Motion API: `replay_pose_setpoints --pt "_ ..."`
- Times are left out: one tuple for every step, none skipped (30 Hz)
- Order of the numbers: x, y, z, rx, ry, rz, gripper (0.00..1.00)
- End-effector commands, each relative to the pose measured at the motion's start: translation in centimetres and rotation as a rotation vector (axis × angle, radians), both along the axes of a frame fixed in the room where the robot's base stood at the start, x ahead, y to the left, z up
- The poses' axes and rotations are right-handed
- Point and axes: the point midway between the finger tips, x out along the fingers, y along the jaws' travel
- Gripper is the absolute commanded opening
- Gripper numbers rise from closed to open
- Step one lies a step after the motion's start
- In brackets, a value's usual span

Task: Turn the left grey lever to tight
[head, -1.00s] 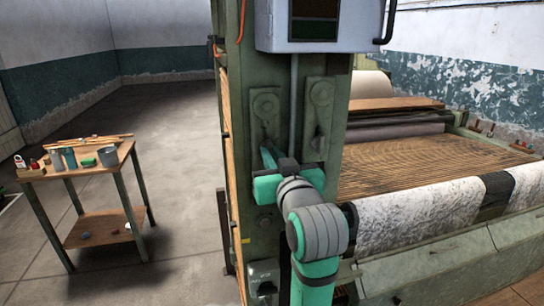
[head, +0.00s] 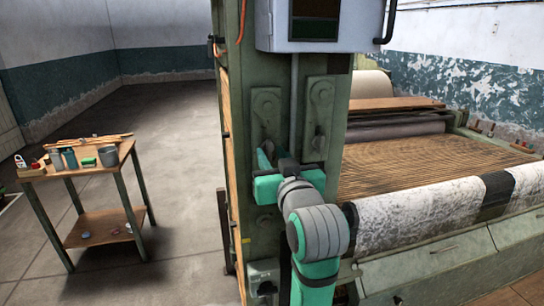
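The left grey lever (head: 265,103) is on a green plate on the machine's upright post. My gripper (head: 268,160) is just below the left lever's plate, close against the post. My wrist and forearm cover part of it. I cannot see whether the fingers touch the lever, or how far apart they are. No tight marking is readable.
A grey control box (head: 318,45) is mounted above the levers, with a conduit running down between them. The machine's roller with pale speckled cloth (head: 415,215) lies to the right of my arm. A small wooden table (head: 100,170) with cups stands at left, with open floor around it.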

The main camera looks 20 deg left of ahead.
Motion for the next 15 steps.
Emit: replay_pose_setpoints --pt "-0.3 -0.3 0.0 0.001 -0.001 -0.001 0.29" --pt "-0.5 -0.4 0.0 0.001 -0.001 -0.002 0.29" --pt "-0.9 -0.7 0.0 0.001 -0.002 -0.002 0.29" --pt "-1.3 -1.0 0.1 0.002 -0.002 -0.002 0.29" --pt "-1.7 -1.2 0.1 0.001 -0.003 -0.002 0.29" --pt "-2.3 -1.6 0.0 0.000 -0.002 -0.002 0.29" --pt "-2.8 -2.0 0.1 0.001 -0.004 -0.003 0.29" --pt "-3.2 -2.3 0.1 0.002 -0.002 -0.003 0.29" --pt "-3.9 -2.8 0.1 0.001 -0.004 -0.003 0.29" --pt "-4.4 -3.1 0.0 0.001 -0.003 -0.002 0.29" --pt "-4.9 -3.4 0.0 0.001 -0.003 -0.003 0.29" --pt "-5.4 -3.9 0.1 0.002 -0.002 -0.004 0.29" --pt "-5.9 -4.1 0.0 0.001 -0.002 -0.003 0.29" --pt "-6.3 -4.4 0.0 0.001 -0.002 -0.002 0.29" --pt "-6.8 -4.7 0.0 0.000 -0.002 -0.002 0.29"
